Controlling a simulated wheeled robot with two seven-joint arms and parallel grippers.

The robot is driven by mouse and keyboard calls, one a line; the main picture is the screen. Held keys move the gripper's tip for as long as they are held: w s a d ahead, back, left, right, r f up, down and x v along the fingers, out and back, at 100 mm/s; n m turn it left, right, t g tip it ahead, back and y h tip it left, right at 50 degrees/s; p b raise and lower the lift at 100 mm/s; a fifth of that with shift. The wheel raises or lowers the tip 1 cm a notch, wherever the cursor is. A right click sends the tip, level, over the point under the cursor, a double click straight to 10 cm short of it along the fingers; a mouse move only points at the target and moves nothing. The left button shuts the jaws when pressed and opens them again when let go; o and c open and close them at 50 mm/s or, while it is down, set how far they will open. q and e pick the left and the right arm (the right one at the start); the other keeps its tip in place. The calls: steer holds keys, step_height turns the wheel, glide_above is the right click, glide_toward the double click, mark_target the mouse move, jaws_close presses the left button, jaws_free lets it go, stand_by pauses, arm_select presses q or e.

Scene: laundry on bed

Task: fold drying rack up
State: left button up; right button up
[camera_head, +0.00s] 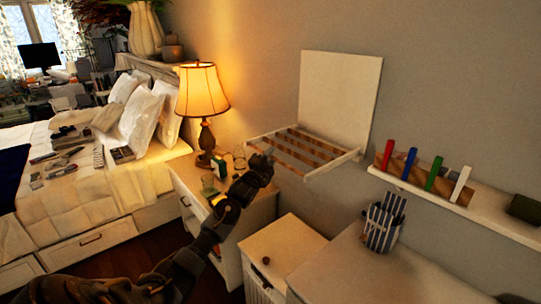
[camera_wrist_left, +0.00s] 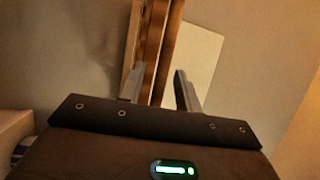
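The drying rack is on the wall, with a white back panel (camera_head: 340,95) and a slatted frame (camera_head: 305,150) folded down, sticking out roughly level. The frame has a pale rim and brown wooden slats. My left gripper (camera_head: 264,160) is at the frame's near left corner in the head view. In the left wrist view my left gripper (camera_wrist_left: 160,92) has its fingers apart, with the frame's wooden bars (camera_wrist_left: 156,45) showing between and beyond them. A gap shows beside the right finger; contact cannot be told. My right gripper is not in view.
A white hamper (camera_head: 283,245) and a white cabinet top (camera_head: 375,275) with a striped cup (camera_head: 381,230) are at right. A wall shelf (camera_head: 485,222) holds coloured pegs. The bed (camera_head: 90,195) is left.

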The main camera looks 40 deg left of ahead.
arm_select(q)
steer(key=shift+w, duration=0.2)
jaws_close()
stand_by(0.3)
